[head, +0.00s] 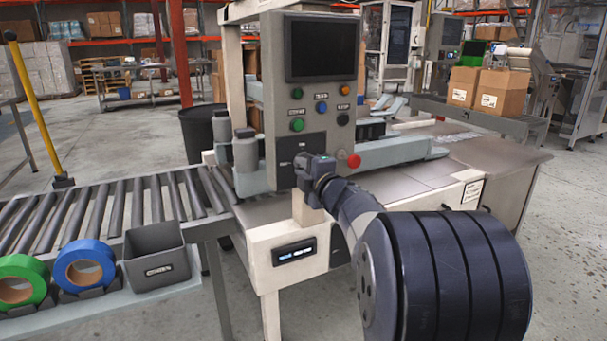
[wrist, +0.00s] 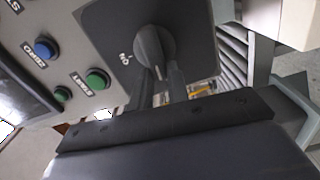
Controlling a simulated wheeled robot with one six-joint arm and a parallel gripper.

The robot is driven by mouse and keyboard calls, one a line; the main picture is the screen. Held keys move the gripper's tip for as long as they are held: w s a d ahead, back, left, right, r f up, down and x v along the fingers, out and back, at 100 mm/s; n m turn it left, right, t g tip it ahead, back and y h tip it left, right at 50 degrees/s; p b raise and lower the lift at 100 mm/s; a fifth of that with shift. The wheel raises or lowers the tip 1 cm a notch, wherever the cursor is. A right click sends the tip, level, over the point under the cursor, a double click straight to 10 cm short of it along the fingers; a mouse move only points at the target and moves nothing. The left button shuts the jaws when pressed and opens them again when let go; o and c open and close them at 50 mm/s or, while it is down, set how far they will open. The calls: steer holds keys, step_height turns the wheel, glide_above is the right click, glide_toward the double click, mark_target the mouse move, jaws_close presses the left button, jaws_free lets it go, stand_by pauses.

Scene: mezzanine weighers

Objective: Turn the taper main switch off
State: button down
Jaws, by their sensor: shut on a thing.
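The taper main switch is a grey rotary knob (wrist: 154,44) on a dark square plate (wrist: 188,28) in the wrist view. An "ON" label (wrist: 124,58) shows beside it, turned in the picture. My gripper (wrist: 163,78) is shut on the knob, one finger on each side of its handle. In the head view my gripper (head: 306,175) reaches the dark plate (head: 286,147) low on the grey control panel (head: 338,108) and hides the knob. Where the handle points is not clear.
Green and blue buttons (wrist: 47,48) sit close to the plate. A red mushroom button (head: 354,161) is just right of my gripper. A dark screen (head: 321,47) tops the panel. Rollers (head: 120,200), tape rolls (head: 84,267) and a grey bin (head: 157,257) are at left.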

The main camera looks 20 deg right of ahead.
steer(key=shift+f+n, duration=0.15)
steer(key=shift+n, duration=0.45)
steer(key=c, duration=1.4)
jaws_free()
steer(key=shift+o, duration=0.2)
steer(key=s+p, duration=0.1)
steer(key=s, duration=0.9)
steer(key=shift+s+d+p, duration=0.15)
steer(key=shift+s+p, duration=0.2)
steer(key=shift+s, duration=0.05)
